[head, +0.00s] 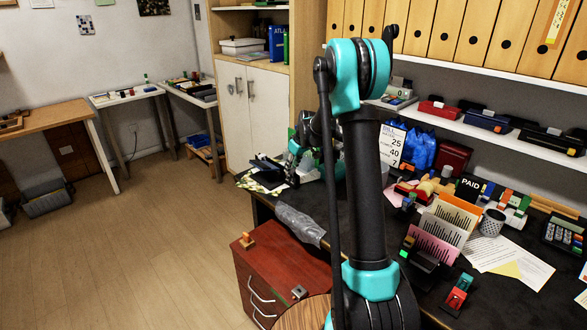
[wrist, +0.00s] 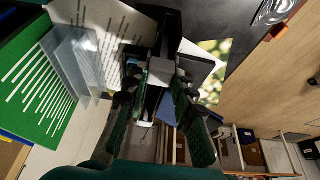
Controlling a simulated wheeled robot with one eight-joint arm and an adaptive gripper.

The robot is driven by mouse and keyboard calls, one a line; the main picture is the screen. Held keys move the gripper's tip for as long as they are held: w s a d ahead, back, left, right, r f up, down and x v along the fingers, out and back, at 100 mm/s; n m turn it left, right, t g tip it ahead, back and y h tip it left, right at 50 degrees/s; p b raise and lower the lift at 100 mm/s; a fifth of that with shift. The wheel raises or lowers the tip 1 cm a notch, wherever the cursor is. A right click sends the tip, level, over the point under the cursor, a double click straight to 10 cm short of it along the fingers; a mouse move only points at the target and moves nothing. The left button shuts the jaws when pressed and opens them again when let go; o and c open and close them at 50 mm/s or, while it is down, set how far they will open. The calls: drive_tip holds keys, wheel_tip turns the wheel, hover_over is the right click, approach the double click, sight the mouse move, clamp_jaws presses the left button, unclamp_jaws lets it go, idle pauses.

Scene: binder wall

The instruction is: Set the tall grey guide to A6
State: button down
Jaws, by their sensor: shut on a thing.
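In the wrist view my gripper (wrist: 164,88) has its two dark fingers closed around a small light grey block, which I take to be the tall grey guide (wrist: 161,72). The block sits at a black bar (wrist: 170,24) of a dark device. The fingers hide much of the block and the bar. No A6 mark is readable. In the head view a black device (head: 268,168) stands at the far left end of the dark desk (head: 290,197). My gripper is near it, mostly hidden by my arm, and the guide cannot be made out there.
A green panel with white stripes (wrist: 42,88) and clear sheets (wrist: 78,62) stand left of my gripper in the wrist view. In the head view a bill board (head: 391,145) and blue bags (head: 420,147) stand right of my arm. A red drawer cabinet (head: 283,278) stands in front.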

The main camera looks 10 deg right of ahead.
drive_tip(key=c, duration=1.2)
unclamp_jaws()
drive_tip(key=v, duration=1.2)
drive_tip(key=s+d+f+m+h, duration=0.1)
drive_tip(key=s+f+m, duration=0.1)
drive_tip(key=s, duration=1.1)
drive_tip(key=s+f+m+h, duration=0.1)
drive_tip(key=s+f, duration=0.4)
drive_tip(key=s, duration=0.8)
drive_tip(key=s+d+f+m, duration=0.1)
drive_tip(key=s+f+m, duration=0.3)
drive_tip(key=s, duration=0.9)
drive_tip(key=shift+s+d+h, duration=0.4)
